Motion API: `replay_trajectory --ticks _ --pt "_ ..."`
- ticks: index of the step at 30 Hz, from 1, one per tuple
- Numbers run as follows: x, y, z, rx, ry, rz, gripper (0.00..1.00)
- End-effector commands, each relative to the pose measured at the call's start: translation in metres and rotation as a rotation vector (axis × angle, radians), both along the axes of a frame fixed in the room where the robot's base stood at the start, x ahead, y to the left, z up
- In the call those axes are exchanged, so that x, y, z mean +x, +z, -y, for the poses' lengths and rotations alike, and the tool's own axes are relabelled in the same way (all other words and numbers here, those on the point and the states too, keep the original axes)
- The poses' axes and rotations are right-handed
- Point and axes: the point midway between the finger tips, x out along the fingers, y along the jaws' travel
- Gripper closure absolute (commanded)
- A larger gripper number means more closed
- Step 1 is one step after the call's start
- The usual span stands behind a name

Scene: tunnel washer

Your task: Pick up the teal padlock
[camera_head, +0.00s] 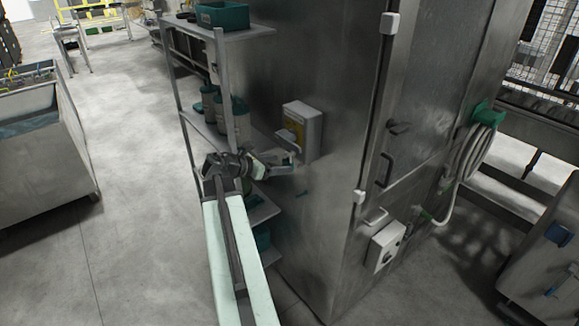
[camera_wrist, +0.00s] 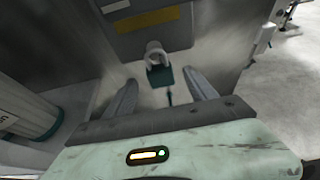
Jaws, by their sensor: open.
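The teal padlock (camera_wrist: 161,76) shows in the wrist view, its pale shackle (camera_wrist: 155,52) upward, at the lower edge of a grey wall box (camera_wrist: 178,38). My gripper (camera_wrist: 160,84) is open, with one finger to the left and one to the right of the padlock in the picture. The fingers look apart from it; I cannot tell the depth between them. In the head view my gripper (camera_head: 284,161) is beside the steel cabinet wall, just below the box with a yellow label. I cannot make out the padlock clearly in the head view.
A shelf rack (camera_head: 222,131) with teal-labelled containers (camera_head: 238,119) stands close to the left of my arm. The tall steel cabinet (camera_head: 345,120) fills the right side. A metal bin (camera_head: 40,140) stands far left. The floor (camera_head: 135,190) between bin and rack is clear.

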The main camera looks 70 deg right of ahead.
Motion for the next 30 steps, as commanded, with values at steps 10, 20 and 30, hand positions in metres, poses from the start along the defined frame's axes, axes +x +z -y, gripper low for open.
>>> replay_trajectory --ticks 10,20,30 --pt "-0.022 -0.022 0.030 0.001 -0.001 0.001 0.35" --pt "-0.022 -0.021 0.030 0.000 -0.002 0.002 0.99" --pt "-0.022 -0.015 0.030 -0.001 -0.003 0.001 1.00"
